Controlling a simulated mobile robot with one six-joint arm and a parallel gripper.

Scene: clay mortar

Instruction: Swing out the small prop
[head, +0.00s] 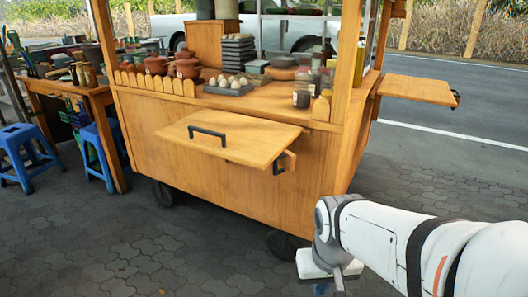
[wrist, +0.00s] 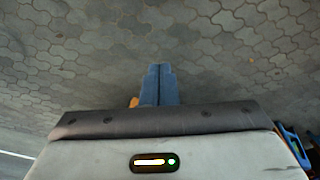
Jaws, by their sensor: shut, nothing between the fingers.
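A wooden cart (head: 215,190) stands ahead with a flat wooden flap shelf (head: 235,141) raised at its front; the flap has a black handle (head: 207,134). A short wooden prop (head: 290,160) shows under the flap's right end, beside a dark bracket (head: 279,165). How far the prop is turned out from the panel is hard to tell. My gripper (head: 322,290) is low at the bottom of the head view, below and right of the prop and well apart from it. In the wrist view its blue fingers (wrist: 158,84) are together and empty over the paving.
A second side shelf (head: 418,89) sticks out at the cart's right. Clay pots (head: 188,67), a tray of pale balls (head: 229,86) and jars (head: 302,95) stand on top. Blue stools (head: 25,155) and a table are left. The paving before the cart is clear.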

